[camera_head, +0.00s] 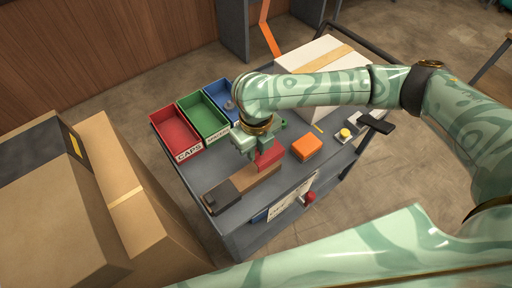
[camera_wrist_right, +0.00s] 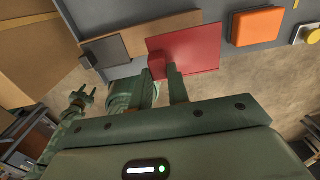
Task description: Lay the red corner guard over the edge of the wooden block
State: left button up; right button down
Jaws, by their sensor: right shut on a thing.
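The red corner guard (camera_head: 269,158) is held by my right gripper (camera_head: 262,147), which is shut on it. In the right wrist view the guard (camera_wrist_right: 192,48) is a flat red plate with a small raised part by the fingers (camera_wrist_right: 166,76). The wooden block (camera_head: 252,187) lies on the grey cart, and it also shows in the right wrist view (camera_wrist_right: 150,32). The guard hides the block's right end; I cannot tell whether they touch. My left gripper (camera_wrist_right: 82,96) shows small in the right wrist view, fingers apart and empty, away from the block.
A dark grey piece (camera_head: 221,197) sits at the block's left end. An orange box (camera_head: 306,147) stands right of the guard. Red (camera_head: 160,119), green (camera_head: 190,103) and blue bins stand behind. A white carton (camera_head: 295,62) and a yellow button (camera_head: 345,133) are farther right.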

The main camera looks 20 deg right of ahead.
dwell(0.3)
jog(key=shift+r+p, duration=0.15)
jog(key=shift+p, duration=0.45)
jog(key=shift+f+b, duration=1.9)
jog(key=shift+f, duration=2.75)
jog(key=c, duration=1.3)
grip_release()
jog(key=shift+o, duration=0.2)
jog(key=shift+r, duration=0.1)
notch_tip(320, 180, up, 16)
jog(key=p, duration=0.5)
jog(key=shift+r, duration=0.1)
